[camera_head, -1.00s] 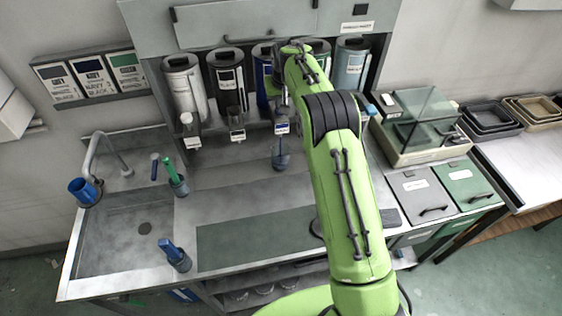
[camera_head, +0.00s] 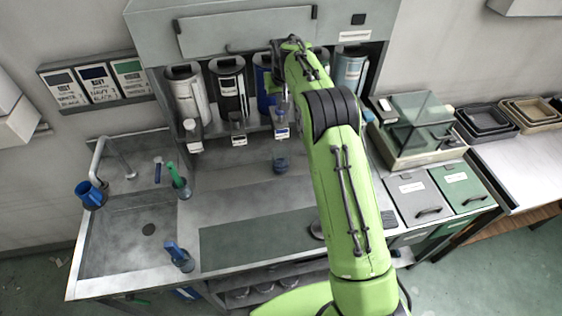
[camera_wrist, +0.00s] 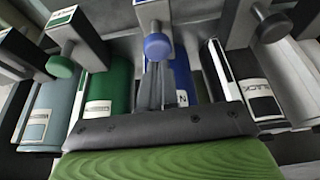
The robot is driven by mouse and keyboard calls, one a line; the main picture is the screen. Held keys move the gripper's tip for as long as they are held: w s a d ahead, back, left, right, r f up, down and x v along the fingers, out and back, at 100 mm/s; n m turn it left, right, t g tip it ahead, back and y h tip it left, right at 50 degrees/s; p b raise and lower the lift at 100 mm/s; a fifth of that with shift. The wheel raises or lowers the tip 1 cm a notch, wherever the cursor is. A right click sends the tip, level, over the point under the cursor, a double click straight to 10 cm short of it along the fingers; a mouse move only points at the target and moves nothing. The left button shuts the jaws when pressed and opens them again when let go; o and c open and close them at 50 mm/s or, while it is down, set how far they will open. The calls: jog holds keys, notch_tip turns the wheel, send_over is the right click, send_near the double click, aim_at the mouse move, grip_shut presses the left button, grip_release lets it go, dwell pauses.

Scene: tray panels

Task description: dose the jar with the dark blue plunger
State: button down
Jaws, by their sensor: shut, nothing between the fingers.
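The dark blue plunger (camera_wrist: 157,46) is a round blue knob in the wrist view, in front of the blue canister (camera_head: 265,88). My gripper (camera_wrist: 156,70) is shut and empty, its fingertips at or just short of this knob; contact cannot be told.
A green plunger (camera_wrist: 62,66) and a black plunger (camera_wrist: 272,27) flank the blue one. White (camera_head: 187,95) and black (camera_head: 230,90) canisters stand left of the blue. A sink (camera_head: 130,235), blue cup (camera_head: 91,193) and brush holders (camera_head: 180,258) lie left.

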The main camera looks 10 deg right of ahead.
dwell(0.4)
notch_tip(320, 180, up, 5)
jog(key=shift+r, duration=0.45)
dwell(0.3)
jog(key=s+r+b, duration=0.3)
jog(key=s+r, duration=0.1)
jog(key=s, duration=0.6)
jog(key=s+r+b, duration=0.2)
jog(key=s+r, duration=0.3)
jog(key=s, duration=0.5)
jog(key=s+f+b, duration=0.1)
jog(key=s+f, duration=0.3)
jog(key=s, duration=0.4)
jog(key=s+f+b, duration=0.1)
jog(key=s+f, duration=0.3)
jog(key=s, duration=0.5)
jog(key=s+f+t+b, duration=0.1)
jog(key=s+f, duration=0.3)
jog(key=s, duration=0.4)
jog(key=shift+s+b, duration=0.15)
jog(key=shift+b, duration=0.4)
